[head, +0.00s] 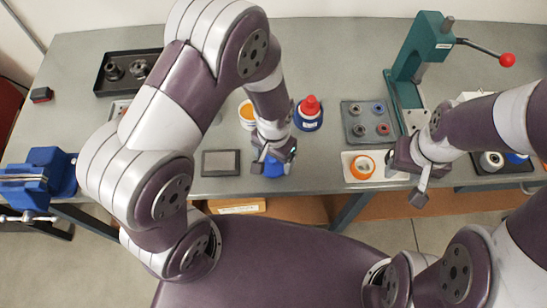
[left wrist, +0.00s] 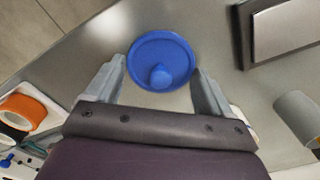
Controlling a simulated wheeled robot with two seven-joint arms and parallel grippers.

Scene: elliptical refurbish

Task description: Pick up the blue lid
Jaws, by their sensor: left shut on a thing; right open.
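The blue lid (left wrist: 158,58) is a round disc with a small knob, seen in the left wrist view between my left gripper's two fingers. In the head view the blue lid (head: 273,168) shows just below my left gripper (head: 274,152), near the table's front edge. My left gripper is shut on the lid, with a finger at each side of its rim. Whether the lid is clear of the table I cannot tell. My right gripper (head: 418,182) is open and empty at the table's front edge, right of the white tray with the orange ring.
A grey flat block (head: 221,163) lies left of the lid. A blue pot with a red top (head: 309,113) stands behind it. A white tray with an orange ring (head: 361,166), a grey parts tray (head: 369,124) and a green press (head: 418,60) are to the right. A blue vise (head: 40,176) is at the left.

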